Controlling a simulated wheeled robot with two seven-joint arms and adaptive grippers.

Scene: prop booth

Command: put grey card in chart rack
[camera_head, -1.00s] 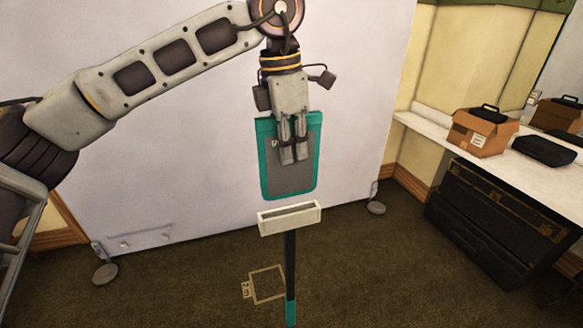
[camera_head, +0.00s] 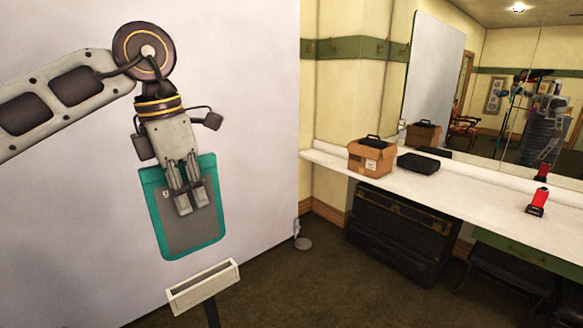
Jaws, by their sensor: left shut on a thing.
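The grey card (camera_head: 178,236) has a teal border and hangs upright, slightly tilted in the picture. My left gripper (camera_head: 190,203) is shut on the card, its fingers over the card's upper middle. The chart rack (camera_head: 204,288) is a narrow, open-topped cream tray on a dark post, low in the view. The card's bottom edge is above the rack and appears apart from it. The lower part of the post is out of the picture. My right gripper is not in view.
A large white panel (camera_head: 240,110) stands behind the card. At right, a white counter (camera_head: 470,194) holds a cardboard box (camera_head: 370,158), a black case (camera_head: 418,163) and a red object (camera_head: 541,199). A dark trunk (camera_head: 400,230) sits beneath it. Floor around the rack looks clear.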

